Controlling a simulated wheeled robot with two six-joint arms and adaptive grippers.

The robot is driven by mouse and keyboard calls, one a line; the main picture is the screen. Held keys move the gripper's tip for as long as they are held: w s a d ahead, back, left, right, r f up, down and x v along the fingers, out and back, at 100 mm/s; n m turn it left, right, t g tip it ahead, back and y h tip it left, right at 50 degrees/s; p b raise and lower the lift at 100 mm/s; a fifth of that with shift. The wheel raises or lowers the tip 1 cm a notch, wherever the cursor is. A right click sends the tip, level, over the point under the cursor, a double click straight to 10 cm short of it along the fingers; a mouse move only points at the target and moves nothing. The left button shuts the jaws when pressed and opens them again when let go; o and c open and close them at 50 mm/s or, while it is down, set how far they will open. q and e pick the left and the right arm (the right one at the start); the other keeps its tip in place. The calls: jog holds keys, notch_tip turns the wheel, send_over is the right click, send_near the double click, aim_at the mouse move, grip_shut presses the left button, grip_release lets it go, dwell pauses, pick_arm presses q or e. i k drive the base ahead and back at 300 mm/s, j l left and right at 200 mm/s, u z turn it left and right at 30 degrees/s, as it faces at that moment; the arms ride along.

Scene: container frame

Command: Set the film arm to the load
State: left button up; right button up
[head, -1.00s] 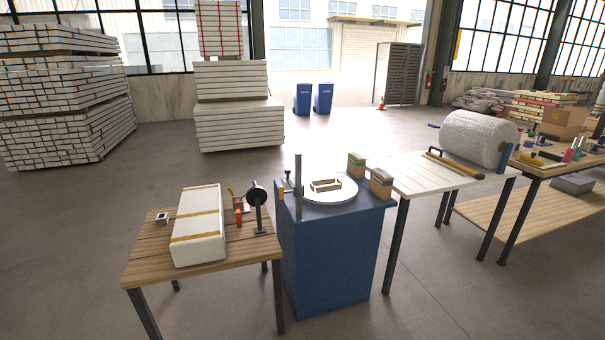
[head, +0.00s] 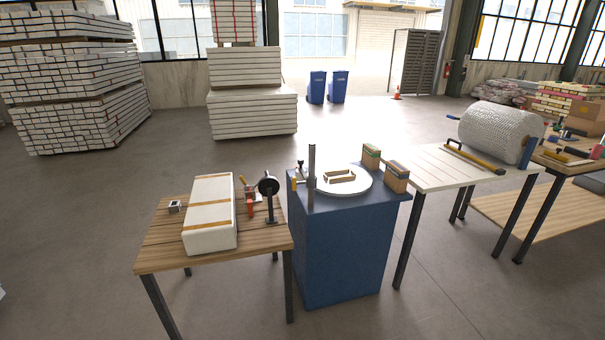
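A blue machine cabinet (head: 345,245) stands in the middle of the head view. On its top is a round white turntable (head: 362,187) with a small wooden frame (head: 340,176) lying on it. A dark upright post (head: 312,180) rises at the cabinet's front left edge. A small arm with a dark knob and an orange part (head: 294,184) sits beside the post; whether this is the film arm I cannot tell. A white block with tan straps (head: 210,215) lies on the wooden table to the left. Neither of my grippers shows.
The wooden table (head: 160,250) also holds a black disc on a stand (head: 269,187) and small tools. Two small cartons (head: 396,177) stand at the cabinet's right rear. A pale table (head: 425,172) bears a bubble-wrap roll (head: 495,130). Open floor lies in front and behind.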

aim_at(301, 173)
jog(key=i+j+z, duration=0.1)
jog(key=z, duration=0.6)
jog(key=i+j+z, duration=0.1)
jog(key=z, duration=0.25)
jog(key=i+j+z, duration=0.25)
jog(key=j, duration=0.55)
jog(key=j+z, duration=0.2)
jog(key=j, duration=0.55)
jog(key=i+j+z, duration=0.1)
jog(key=j+z, duration=0.15)
jog(key=j, duration=0.6)
